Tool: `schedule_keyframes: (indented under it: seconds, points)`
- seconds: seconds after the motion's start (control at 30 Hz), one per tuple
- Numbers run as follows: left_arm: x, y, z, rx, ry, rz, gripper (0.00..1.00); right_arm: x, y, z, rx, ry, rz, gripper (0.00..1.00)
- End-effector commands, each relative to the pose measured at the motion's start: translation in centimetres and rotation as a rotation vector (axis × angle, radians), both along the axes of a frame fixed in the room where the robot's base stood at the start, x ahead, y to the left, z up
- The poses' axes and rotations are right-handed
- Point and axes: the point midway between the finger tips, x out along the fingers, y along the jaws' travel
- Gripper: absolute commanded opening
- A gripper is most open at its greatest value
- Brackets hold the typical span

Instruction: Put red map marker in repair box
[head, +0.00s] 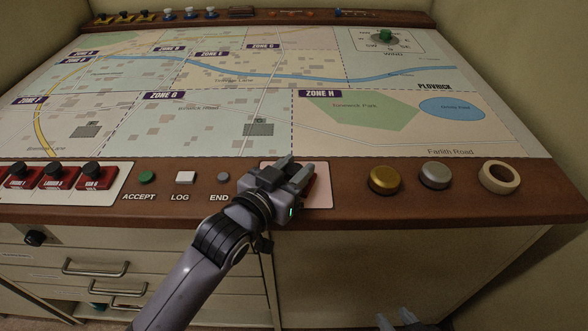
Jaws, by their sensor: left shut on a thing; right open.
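My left gripper (292,168) is over the wooden front ledge, just right of the END button. It is shut on a red thing (309,188), mostly hidden by the jaws; only a red edge shows at the right, and I cannot tell for sure that it is the red map marker. A pale panel (322,199) lies under it. Several red pieces with black knobs (55,177) stand on a white panel at the left of the ledge. My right gripper (400,321) is open at the bottom edge, only its fingertips showing. I cannot make out a repair box.
A gold button (385,180), a silver button (435,176) and a tape roll (499,178) sit right on the ledge. The map (380,110) is clear. Small pieces line the back shelf. Drawers with handles (95,267) are below left.

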Motion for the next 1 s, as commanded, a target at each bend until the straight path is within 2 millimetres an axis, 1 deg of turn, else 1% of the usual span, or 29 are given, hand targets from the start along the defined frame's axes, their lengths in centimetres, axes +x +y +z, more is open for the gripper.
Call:
schedule_keyframes:
  seconds: [0.13, 0.23, 0.27, 0.3, 0.33, 0.6, 0.7, 0.87, 1.0]
  points:
    - [0.0, 0.0, 0.1, 0.000, -0.001, 0.000, 0.03, 0.0, 0.0, 0.0, 0.000, 0.000, 0.000, 0.43]
    - [0.0, 0.0, -0.2, 0.000, 0.000, 0.000, 0.03, 0.0, 0.0, -0.1, 0.000, 0.000, 0.000, 0.43]
    - [0.0, 0.0, -0.3, 0.001, 0.001, 0.001, 0.38, 0.0, 0.0, -0.1, 0.000, 0.000, 0.000, 0.43]
    - [0.0, 0.0, -0.2, 0.001, -0.001, 0.001, 0.51, 0.0, 0.0, -0.1, 0.000, 0.001, 0.000, 0.43]
    - [0.0, 0.0, -0.2, 0.000, 0.000, 0.001, 0.60, 0.0, 0.0, -0.1, 0.000, 0.001, 0.000, 0.43]
    - [0.0, 0.0, -0.2, 0.000, 0.000, 0.001, 0.60, 0.0, 0.0, -0.1, 0.000, 0.001, 0.000, 0.43]
    - [0.0, 0.0, 0.3, 0.000, -0.001, 0.000, 0.60, 0.0, 0.0, 0.1, 0.000, 0.001, 0.000, 0.43]
    - [-1.3, 0.9, 0.3, 0.001, 0.002, 0.001, 0.60, 0.0, 0.0, 0.1, -0.001, 0.001, 0.001, 0.43]
    - [-3.3, 2.1, 0.6, 0.002, 0.001, 0.001, 0.60, 0.0, 0.0, 0.2, -0.001, 0.000, 0.001, 0.43]
